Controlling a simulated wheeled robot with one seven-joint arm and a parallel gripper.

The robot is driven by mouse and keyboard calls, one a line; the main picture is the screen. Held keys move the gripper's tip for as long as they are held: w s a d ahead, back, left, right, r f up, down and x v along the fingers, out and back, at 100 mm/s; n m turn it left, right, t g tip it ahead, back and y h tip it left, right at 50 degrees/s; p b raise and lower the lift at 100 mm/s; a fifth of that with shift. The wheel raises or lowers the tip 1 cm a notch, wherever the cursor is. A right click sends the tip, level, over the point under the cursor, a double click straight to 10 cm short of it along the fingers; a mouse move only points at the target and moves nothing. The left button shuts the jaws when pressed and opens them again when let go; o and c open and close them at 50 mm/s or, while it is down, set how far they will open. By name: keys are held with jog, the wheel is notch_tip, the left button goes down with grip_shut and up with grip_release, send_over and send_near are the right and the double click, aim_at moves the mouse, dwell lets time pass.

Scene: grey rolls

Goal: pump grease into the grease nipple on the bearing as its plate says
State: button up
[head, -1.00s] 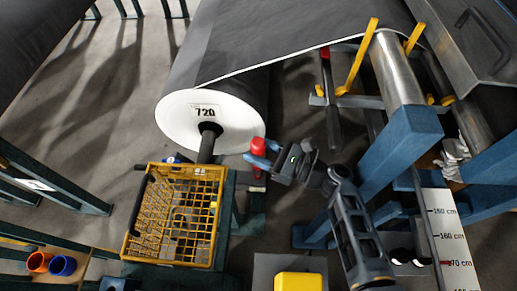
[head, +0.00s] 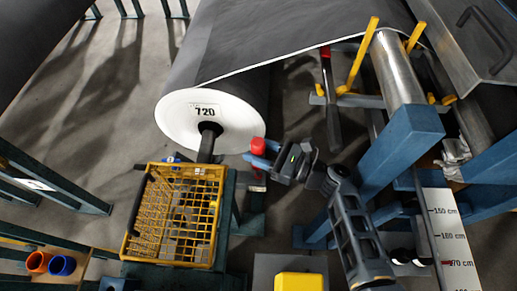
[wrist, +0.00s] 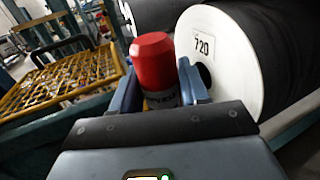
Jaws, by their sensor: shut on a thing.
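A red-capped cylinder (wrist: 153,62) with a paler, lettered lower part stands between the two blue fingers of my gripper (wrist: 160,88). My gripper is shut on it, and its lower part is partly hidden. In the head view my gripper (head: 262,155) holds the red-capped cylinder (head: 258,146) beside the roll's end, right of the yellow mesh guard (head: 165,215). I cannot make out the bearing, its grease nipple or its plate in either view.
A dark roll with a white end face (head: 180,122) marked 720 lies behind my gripper, its shaft (head: 207,148) sticking out towards the guard. A blue post (head: 395,155) stands to the right. Orange and blue cups (head: 62,265) stand at lower left.

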jog(key=shift+f+b, duration=0.3)
dwell(0.4)
jog(key=shift+r, duration=0.15)
jog(key=shift+r+p, duration=0.45)
jog(key=shift+p, duration=0.15)
jog(key=shift+f+b, duration=0.4)
jog(key=shift+f, duration=0.1)
dwell(1.7)
jog(key=shift+r+p, duration=0.45)
jog(key=shift+r, duration=0.1)
jog(key=shift+f+b, duration=0.6)
jog(key=shift+f, duration=0.1)
dwell(1.4)
